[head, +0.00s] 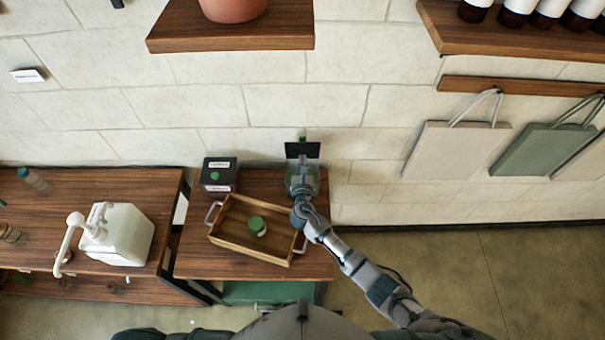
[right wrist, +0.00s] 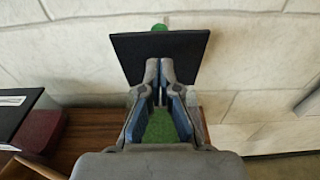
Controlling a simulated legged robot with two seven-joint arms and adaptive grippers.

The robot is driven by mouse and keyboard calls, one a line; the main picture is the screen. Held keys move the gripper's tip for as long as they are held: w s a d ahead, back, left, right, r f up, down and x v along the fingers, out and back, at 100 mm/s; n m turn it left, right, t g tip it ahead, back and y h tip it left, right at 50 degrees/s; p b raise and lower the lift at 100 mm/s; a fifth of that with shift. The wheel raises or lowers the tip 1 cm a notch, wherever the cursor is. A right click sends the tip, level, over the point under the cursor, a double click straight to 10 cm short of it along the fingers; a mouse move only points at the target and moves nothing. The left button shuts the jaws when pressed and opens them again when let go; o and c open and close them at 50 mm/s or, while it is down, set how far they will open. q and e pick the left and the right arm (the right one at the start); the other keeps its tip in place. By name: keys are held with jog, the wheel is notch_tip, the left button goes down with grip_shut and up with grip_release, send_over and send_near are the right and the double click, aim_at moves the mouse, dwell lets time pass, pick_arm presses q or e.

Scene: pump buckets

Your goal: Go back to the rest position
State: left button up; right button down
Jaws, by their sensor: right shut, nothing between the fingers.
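My right gripper (head: 302,165) is over the far right part of the small wooden table, near the wall, with its arm coming in from the lower right. In the right wrist view its fingers (right wrist: 160,75) are together and hold nothing. A black flat panel (head: 302,149) lies just beyond the fingertips and also shows in the right wrist view (right wrist: 180,48); I cannot tell whether they touch. A bit of green shows behind its top edge, and more green shows between the finger bases. My left gripper is not in view.
A wooden tray (head: 231,246) holding a green-capped container (head: 257,226) sits left of my right arm. A dark box (head: 219,172) stands behind it. A white pump bucket (head: 124,236) stands on the left table. A shelf (head: 231,38) juts from the wall above; bags hang at right.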

jog(key=s, duration=0.7)
jog(key=s+d+f+m+g+h, duration=0.1)
jog(key=s+d+f+m+g, duration=0.3)
jog(key=s+d+m, duration=0.45)
jog(key=s+d+f+m+g+h, duration=0.1)
jog(key=s+d+f+m+g, duration=0.35)
jog(key=m, duration=0.65)
jog(key=s+d+f+m+g+y, duration=0.15)
jog(key=s+d+m, duration=0.25)
jog(key=s+m, duration=0.45)
jog(key=s+d+m+g+y, duration=0.1)
jog(key=s+d+m+g, duration=0.4)
jog(key=s, duration=0.6)
jog(key=s+f+b, duration=0.2)
jog(key=s+f, duration=0.1)
jog(key=f, duration=2.7)
jog(key=s+d+f+b, duration=0.1)
jog(key=s+d+f, duration=0.1)
jog(key=s+f, duration=1.3)
jog(key=shift+s+d+m+g, duration=0.15)
jog(key=shift+s+m+g, duration=0.2)
jog(key=shift+s, duration=0.5)
